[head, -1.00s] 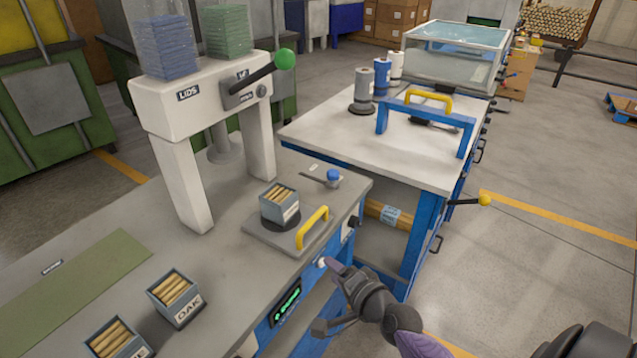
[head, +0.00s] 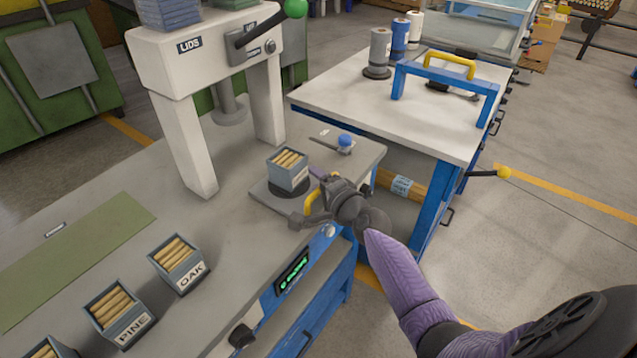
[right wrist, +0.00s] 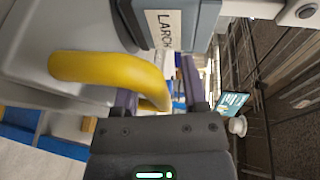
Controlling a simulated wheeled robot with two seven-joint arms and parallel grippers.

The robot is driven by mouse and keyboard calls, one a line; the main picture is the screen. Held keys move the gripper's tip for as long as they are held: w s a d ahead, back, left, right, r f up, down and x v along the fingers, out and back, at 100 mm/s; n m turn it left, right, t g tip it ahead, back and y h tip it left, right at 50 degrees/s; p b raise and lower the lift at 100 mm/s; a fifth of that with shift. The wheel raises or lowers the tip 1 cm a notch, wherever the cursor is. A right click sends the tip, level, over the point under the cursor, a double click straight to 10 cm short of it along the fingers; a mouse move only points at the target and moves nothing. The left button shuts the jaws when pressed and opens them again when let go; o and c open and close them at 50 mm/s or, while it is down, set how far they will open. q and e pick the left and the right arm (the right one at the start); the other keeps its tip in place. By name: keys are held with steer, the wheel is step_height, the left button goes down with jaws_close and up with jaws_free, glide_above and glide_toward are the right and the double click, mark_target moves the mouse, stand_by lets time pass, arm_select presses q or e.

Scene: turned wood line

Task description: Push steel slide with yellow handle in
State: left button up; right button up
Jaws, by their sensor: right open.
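The steel slide (head: 262,197) lies on the bench below the lid press, pulled toward the front edge. Its yellow handle (head: 311,203) is partly hidden by my right gripper (head: 308,196). A grey box of wooden sticks (head: 289,173) stands on a dark disc on the slide; the right wrist view shows its LARCH label (right wrist: 166,28). My right gripper is open at the handle. In the right wrist view, the yellow handle (right wrist: 100,70) reaches across between the fingers (right wrist: 160,85); I cannot tell whether they touch it. My left gripper is out of view.
The white press (head: 200,60) stands behind the slide, with a green-knobbed lever (head: 262,30). Boxes marked OAK (head: 177,262) and PINE (head: 119,310) stand at the left front. A blue-capped item (head: 344,143) lies beyond the slide. A second table (head: 420,120) stands to the right.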

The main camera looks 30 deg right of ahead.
jaws_close()
stand_by(1.4)
